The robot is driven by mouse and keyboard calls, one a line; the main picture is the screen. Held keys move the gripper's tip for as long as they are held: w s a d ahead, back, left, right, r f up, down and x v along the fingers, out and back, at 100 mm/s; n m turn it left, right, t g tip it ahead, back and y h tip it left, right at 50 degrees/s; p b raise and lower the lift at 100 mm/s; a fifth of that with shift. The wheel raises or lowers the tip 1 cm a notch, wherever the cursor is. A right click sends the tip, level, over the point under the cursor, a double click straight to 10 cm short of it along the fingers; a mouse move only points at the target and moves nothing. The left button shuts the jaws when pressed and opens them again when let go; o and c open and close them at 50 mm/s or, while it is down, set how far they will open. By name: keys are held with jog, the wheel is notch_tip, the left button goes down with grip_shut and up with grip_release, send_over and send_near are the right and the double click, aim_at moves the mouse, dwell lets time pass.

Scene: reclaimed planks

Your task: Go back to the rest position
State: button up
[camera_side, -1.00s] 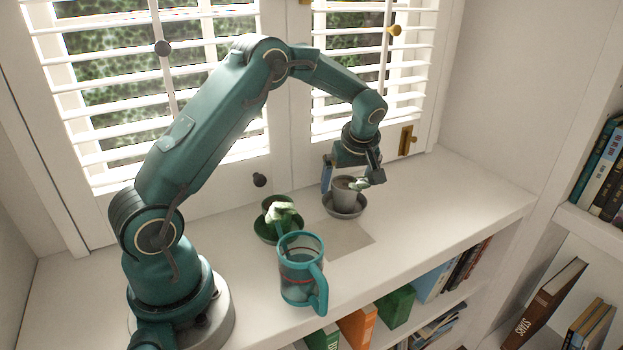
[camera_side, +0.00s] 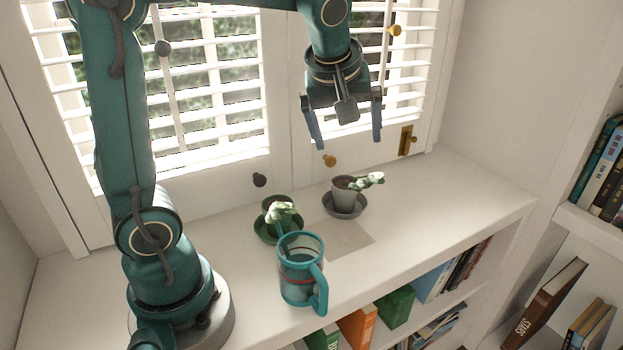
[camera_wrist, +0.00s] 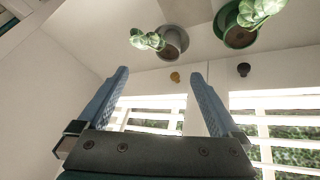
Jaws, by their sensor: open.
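My gripper (camera_side: 346,128) is open and empty, raised in front of the window shutters and well above the shelf top. Its two blue fingers stand wide apart in the wrist view (camera_wrist: 158,95), with nothing between them. A grey pot with a pale green plant (camera_side: 345,195) stands upright on a grey saucer (camera_side: 345,212), below my gripper and apart from it. The grey pot also shows at the top of the wrist view (camera_wrist: 172,42).
A green pot with a plant (camera_side: 279,212) stands on a green saucer (camera_side: 264,230). A teal mug (camera_side: 297,270) stands in front of it. A greyish square (camera_side: 349,239) lies on the white shelf top (camera_side: 440,215). Shutters (camera_side: 215,100) stand close behind my arm.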

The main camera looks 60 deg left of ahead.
jog(key=s+d+f+m+h, duration=0.1)
jog(key=s+d+m, duration=0.1)
jog(key=s+m, duration=0.1)
jog(key=s+d+f+m+h, duration=0.1)
jog(key=s+d+f+m, duration=0.1)
jog(key=s, duration=0.4)
jog(key=s+d+f+m+t+h, duration=0.1)
jog(key=s+d+m, duration=0.3)
jog(key=s+m, duration=0.1)
jog(key=shift+s+f+m, duration=0.15)
jog(key=shift+s+m, duration=0.1)
jog(key=shift+m, duration=0.05)
jog(key=shift+d+f+m, duration=0.1)
jog(key=shift+d+m, duration=0.1)
jog(key=shift+m, duration=0.5)
